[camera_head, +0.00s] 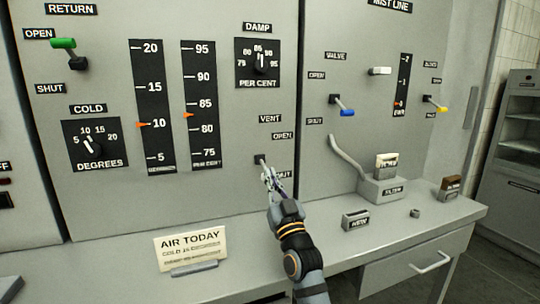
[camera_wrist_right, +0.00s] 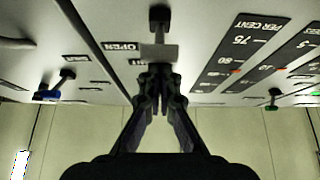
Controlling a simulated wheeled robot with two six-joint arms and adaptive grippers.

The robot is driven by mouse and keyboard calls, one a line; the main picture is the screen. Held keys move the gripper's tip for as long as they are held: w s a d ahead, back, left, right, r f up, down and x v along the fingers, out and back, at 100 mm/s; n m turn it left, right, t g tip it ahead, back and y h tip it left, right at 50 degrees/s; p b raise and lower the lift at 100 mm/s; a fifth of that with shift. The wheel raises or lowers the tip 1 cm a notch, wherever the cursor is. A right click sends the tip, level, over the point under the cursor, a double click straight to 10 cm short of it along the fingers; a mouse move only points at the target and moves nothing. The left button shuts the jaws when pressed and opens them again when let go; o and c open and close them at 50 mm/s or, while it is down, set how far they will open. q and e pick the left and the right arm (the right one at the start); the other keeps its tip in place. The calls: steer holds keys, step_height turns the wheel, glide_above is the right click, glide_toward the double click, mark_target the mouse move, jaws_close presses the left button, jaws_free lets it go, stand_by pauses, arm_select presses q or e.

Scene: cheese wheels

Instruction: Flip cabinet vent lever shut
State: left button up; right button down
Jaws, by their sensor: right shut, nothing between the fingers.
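The vent lever's dark pivot (camera_head: 260,159) shows on the cabinet front, below the VENT label (camera_head: 270,119) and left of the OPEN label (camera_head: 282,136) and the partly covered SHUT label. My right gripper (camera_head: 268,175) is right at the lever and hides most of its handle in the head view. In the right wrist view the lever's pale grey handle (camera_wrist_right: 159,52) stands just beyond the closed fingertips (camera_wrist_right: 160,74), with its black pivot above. The fingers are shut with nothing between them. Whether they touch the handle I cannot tell. My left gripper is out of view.
Other levers are near: a green-handled one (camera_head: 63,43), a white one (camera_head: 380,71), a blue one (camera_head: 347,112) and a yellow one (camera_head: 441,109). A filter box (camera_head: 381,190) with a pipe and a sign (camera_head: 190,247) stand on the ledge. Free room lies before the panel.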

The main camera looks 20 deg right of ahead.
steer(key=s+f, duration=0.1)
steer(key=s, duration=1.3)
steer(key=shift+s+d+f, duration=0.25)
steer(key=shift+s, duration=0.05)
